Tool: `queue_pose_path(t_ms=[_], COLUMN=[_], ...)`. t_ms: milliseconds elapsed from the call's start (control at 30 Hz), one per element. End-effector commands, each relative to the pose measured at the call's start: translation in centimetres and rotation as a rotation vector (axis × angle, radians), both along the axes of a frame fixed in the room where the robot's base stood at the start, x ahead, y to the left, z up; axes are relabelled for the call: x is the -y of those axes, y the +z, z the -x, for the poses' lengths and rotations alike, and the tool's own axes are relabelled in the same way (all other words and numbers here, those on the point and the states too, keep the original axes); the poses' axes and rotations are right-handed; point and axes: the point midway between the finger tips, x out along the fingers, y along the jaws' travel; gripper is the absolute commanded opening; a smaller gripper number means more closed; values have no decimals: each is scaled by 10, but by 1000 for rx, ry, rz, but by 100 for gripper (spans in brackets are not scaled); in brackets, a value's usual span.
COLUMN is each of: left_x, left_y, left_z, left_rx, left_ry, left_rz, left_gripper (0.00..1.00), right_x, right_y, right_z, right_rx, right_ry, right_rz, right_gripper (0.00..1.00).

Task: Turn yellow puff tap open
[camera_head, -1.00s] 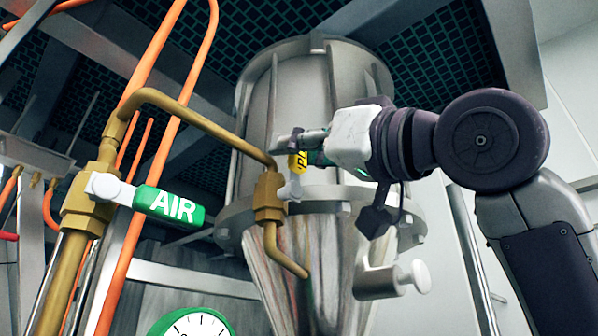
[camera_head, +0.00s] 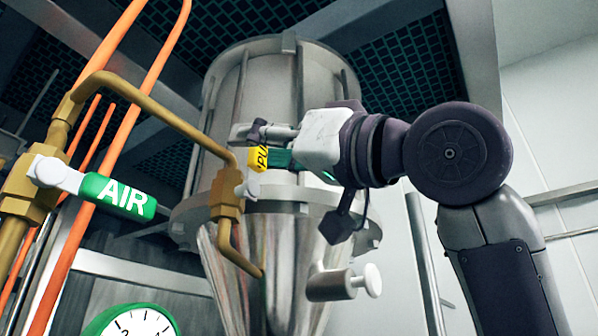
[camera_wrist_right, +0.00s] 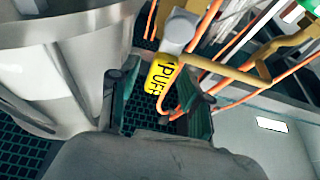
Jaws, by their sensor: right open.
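The yellow puff tap handle (camera_head: 257,159) sits on a brass valve (camera_head: 228,193) in front of the steel vessel. Its end with black lettering points up and toward my right gripper. My right gripper (camera_head: 268,144) is open beside the handle, one finger above it and the other, with a green pad, just right of it. In the right wrist view, the yellow handle (camera_wrist_right: 162,74) reaches into the gap between the two fingers of my right gripper (camera_wrist_right: 158,112). I cannot tell whether a finger touches it. My left gripper is out of view.
A green AIR tap handle (camera_head: 119,196) is on a brass pipe at left. Orange pipes (camera_head: 130,85) run behind it. The steel vessel (camera_head: 283,85) stands close behind the gripper. A round gauge (camera_head: 140,324) shows at the bottom left. A pale wall (camera_head: 550,110) is at right.

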Motion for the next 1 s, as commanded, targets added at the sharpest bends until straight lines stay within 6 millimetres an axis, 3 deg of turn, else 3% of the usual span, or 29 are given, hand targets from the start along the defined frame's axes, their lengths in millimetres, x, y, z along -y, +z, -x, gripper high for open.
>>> queue_pose_path(t_ms=[300,500,1000], left_x=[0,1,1], left_y=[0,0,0], left_z=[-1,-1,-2], left_rx=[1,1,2], left_ry=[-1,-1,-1], left_rz=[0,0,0], left_gripper=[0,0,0], right_x=[51,73,80], right_y=[-26,-38,-42], right_z=[35,52,58], right_rx=[1,0,-2], right_ry=[-3,-1,0], right_rz=[0,0,1], right_gripper=[48,48,48])
